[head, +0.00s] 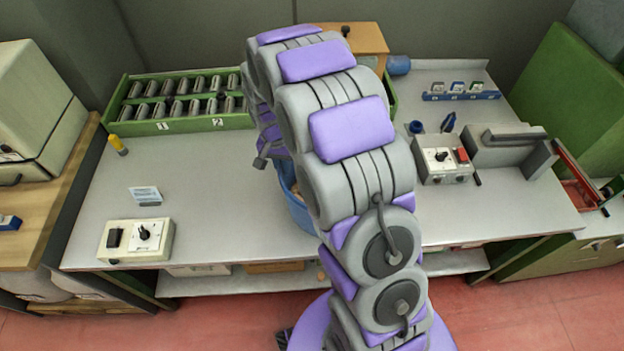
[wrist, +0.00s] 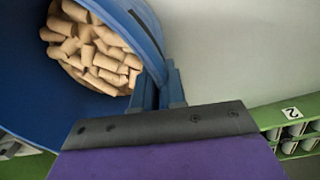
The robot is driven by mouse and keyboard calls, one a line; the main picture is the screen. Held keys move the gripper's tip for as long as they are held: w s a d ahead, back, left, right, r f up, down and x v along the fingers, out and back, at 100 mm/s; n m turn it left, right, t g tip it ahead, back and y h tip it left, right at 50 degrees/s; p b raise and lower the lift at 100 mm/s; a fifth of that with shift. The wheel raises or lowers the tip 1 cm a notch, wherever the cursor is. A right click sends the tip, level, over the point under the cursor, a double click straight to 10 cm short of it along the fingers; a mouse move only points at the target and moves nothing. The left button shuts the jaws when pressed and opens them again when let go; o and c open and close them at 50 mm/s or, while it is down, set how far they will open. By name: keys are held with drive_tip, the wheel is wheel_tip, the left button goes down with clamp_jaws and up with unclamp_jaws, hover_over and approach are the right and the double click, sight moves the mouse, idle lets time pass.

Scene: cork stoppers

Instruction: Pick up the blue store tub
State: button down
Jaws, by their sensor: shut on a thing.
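The blue store tub (head: 297,208) is on or just above the middle of the grey bench, mostly hidden behind my arm in the head view; I cannot tell whether it touches the bench. In the wrist view the blue tub (wrist: 40,108) fills the upper left, with many tan cork stoppers (wrist: 95,50) inside. My gripper (wrist: 160,88) is shut on the tub's wall at the rim, one finger on each side. In the head view the gripper's jaws are hidden by the arm.
A green rack (head: 180,102) of dark cylinders stands at the back left. A switch box (head: 135,241), a small sign card (head: 146,194) and a yellow bottle (head: 118,145) are on the left. A control box (head: 441,158) stands right of my arm. The bench's front right is clear.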

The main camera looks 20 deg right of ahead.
drive_tip(key=shift+r, duration=0.1)
drive_tip(key=shift+r+p, duration=0.9)
drive_tip(key=shift+r, duration=0.8)
drive_tip(key=s+a+r, duration=0.1)
drive_tip(key=s+a, duration=0.1)
drive_tip(key=s, duration=1.3)
drive_tip(key=shift+s+a+r, duration=0.2)
drive_tip(key=shift+s+a, duration=0.05)
drive_tip(key=shift+s, duration=0.15)
drive_tip(key=shift+w, duration=0.1)
drive_tip(key=w+d+r+n, duration=0.2)
drive_tip(key=w+n, duration=0.4)
drive_tip(key=w, duration=1.1)
drive_tip(key=shift+d+n, duration=0.2)
drive_tip(key=shift+n, duration=0.1)
drive_tip(key=shift+w, duration=0.1)
